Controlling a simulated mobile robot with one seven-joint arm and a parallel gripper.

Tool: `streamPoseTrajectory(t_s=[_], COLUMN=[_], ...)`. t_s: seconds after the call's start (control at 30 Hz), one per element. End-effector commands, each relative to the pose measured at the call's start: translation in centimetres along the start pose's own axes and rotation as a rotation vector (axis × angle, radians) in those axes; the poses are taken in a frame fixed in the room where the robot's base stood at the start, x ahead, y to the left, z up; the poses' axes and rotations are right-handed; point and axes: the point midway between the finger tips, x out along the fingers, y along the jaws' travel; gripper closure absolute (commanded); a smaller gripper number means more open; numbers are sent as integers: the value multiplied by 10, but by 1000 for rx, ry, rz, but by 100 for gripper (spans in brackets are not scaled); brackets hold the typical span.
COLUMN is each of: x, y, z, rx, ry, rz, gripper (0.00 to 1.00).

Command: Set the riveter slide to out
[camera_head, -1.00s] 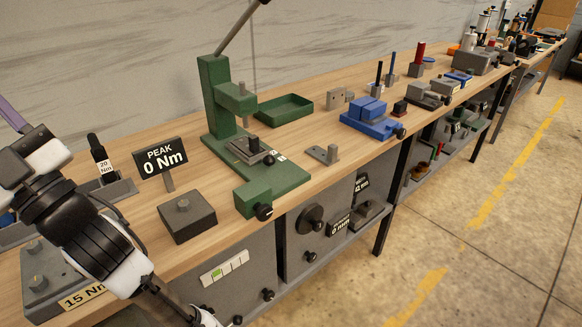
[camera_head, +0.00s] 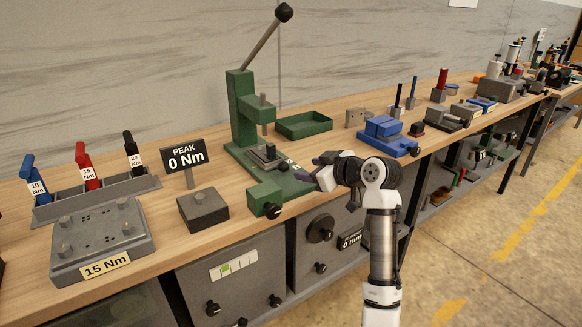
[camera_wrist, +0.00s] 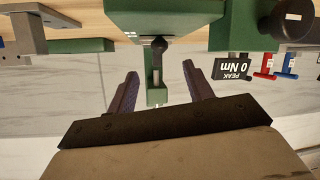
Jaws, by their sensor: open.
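The green riveter (camera_head: 243,118) stands upright on the bench, with a long lever ending in a black ball. A small grey fixture (camera_head: 267,157) sits on its green base below the ram, with small white labels at its right. I cannot tell for certain which part is the slide or how it is set. My gripper (camera_head: 322,165) is beside the right front of the riveter base, its fingers partly hidden by my wrist. In the wrist view my gripper (camera_wrist: 161,88) is open and empty, and the green riveter (camera_wrist: 165,18) shows upside down beyond the fingers.
A green block with a black knob (camera_head: 265,197) stands at the base's front left. The PEAK sign (camera_head: 184,159) and a grey block (camera_head: 203,209) are further left. A green tray (camera_head: 304,125) is behind right, and a blue vise (camera_head: 385,136) is to the right.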

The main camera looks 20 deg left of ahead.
Motion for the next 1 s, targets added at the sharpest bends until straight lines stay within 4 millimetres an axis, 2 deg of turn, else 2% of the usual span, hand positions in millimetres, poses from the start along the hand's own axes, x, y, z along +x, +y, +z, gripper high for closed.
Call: streamPoseTrajectory(t_s=[0.1, 0.3, 0.5, 0.67, 0.93, 1.0], x=[27, 68, 96, 106, 108, 107], y=[0, 0, 0, 0, 0, 0], z=[-3, -3, -2, -1, 0, -1], rx=[2, 3, 2, 1, 0, 1], ry=[-1, -1, 0, 0, 1, 1], rz=[-3, -1, 0, 1, 2, 2], gripper=[48, 48, 48, 48, 48, 56])
